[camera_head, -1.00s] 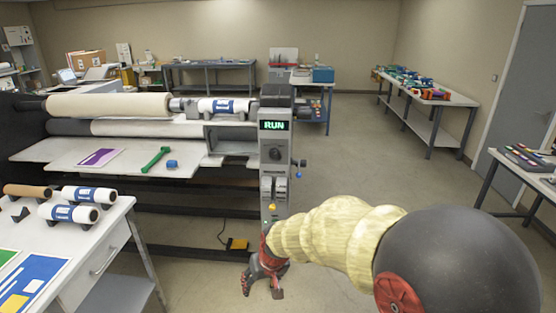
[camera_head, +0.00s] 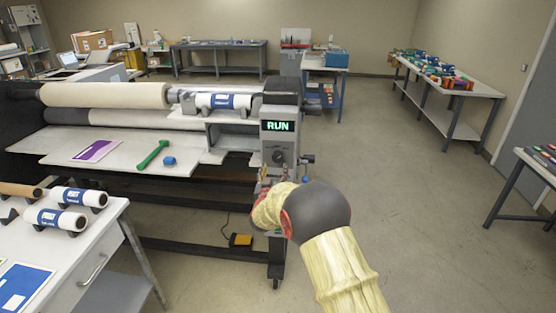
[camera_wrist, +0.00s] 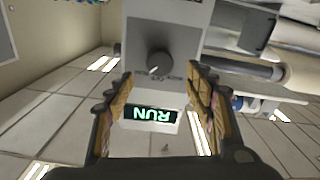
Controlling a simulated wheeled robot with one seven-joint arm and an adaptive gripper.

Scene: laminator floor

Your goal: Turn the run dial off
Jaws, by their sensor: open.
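The run dial (camera_head: 278,158) is a dark round knob on the grey control post of the laminator, below a display (camera_head: 277,126) that reads RUN in green. In the wrist view the dial (camera_wrist: 158,63) appears upside down on its grey panel (camera_wrist: 190,30), with a white pointer mark and small labels too blurred to read. The display (camera_wrist: 151,114) shows inverted there. My gripper (camera_wrist: 158,100) is open and empty, its fingers on either side of the view, with the dial ahead and apart from them. In the head view my arm hides most of the gripper, just below the dial.
The laminator rollers (camera_head: 105,95) and flat bed (camera_head: 120,150) extend left of the post. A green tool (camera_head: 151,155) and blue roll (camera_head: 169,161) lie on the bed. A white table (camera_head: 100,225) stands front left.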

